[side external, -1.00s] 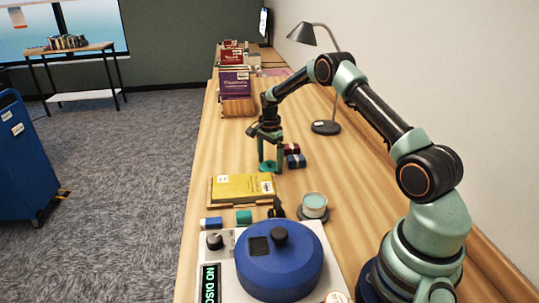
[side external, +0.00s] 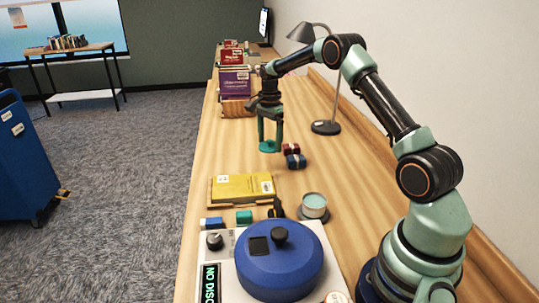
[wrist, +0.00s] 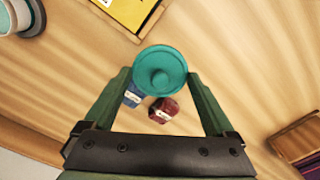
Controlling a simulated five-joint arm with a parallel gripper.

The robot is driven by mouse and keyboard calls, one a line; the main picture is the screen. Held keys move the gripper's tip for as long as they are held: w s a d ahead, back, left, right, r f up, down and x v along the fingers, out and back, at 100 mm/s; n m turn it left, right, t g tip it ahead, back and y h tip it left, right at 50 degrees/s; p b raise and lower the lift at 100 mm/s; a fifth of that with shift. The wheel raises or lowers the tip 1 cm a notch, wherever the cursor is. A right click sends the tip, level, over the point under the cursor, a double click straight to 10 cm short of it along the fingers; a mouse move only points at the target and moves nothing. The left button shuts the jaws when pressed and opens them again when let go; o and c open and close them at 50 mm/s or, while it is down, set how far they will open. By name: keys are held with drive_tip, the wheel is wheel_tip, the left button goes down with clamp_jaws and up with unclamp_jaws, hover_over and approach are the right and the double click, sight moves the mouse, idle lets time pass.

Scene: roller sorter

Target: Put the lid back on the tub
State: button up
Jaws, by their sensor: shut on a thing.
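The teal round lid (side external: 269,147), with a small knob in its middle, is held between the fingertips of my gripper (side external: 270,142), above the table. In the wrist view the lid (wrist: 160,72) sits between the two green fingers of my gripper (wrist: 160,80). The tub (side external: 314,206) is a small pale round pot with a light teal top surface, standing on a dark round base nearer the side camera. Part of the tub shows at the upper left of the wrist view (wrist: 12,18). The lid and tub are well apart.
A red piece (side external: 291,149) and a blue piece (side external: 296,161) lie close to the lid. A yellow book (side external: 240,187) lies left of the tub. A blue round-topped machine (side external: 280,268) stands in front. A desk lamp (side external: 326,127) stands at the right.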

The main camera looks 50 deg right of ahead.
sight(270, 140)
wheel_tip(270, 140, up, 11)
drive_tip(key=s+a+f, duration=0.2)
drive_tip(key=s+a, duration=0.2)
drive_tip(key=s, duration=0.4)
drive_tip(key=s+a+f, duration=0.2)
drive_tip(key=s+a, duration=0.1)
drive_tip(key=s, duration=0.4)
drive_tip(key=s+a+f, duration=0.3)
drive_tip(key=s+a, duration=0.1)
drive_tip(key=s, duration=0.4)
drive_tip(key=shift+w+d+f, duration=0.1)
drive_tip(key=shift+f, duration=1.4)
drive_tip(key=shift+w+d+f, duration=0.1)
drive_tip(key=shift+f, duration=1.4)
drive_tip(key=shift+f, duration=0.2)
drive_tip(key=o, duration=1)
drive_tip(key=shift+r, duration=0.1)
drive_tip(key=shift+r, duration=3.45)
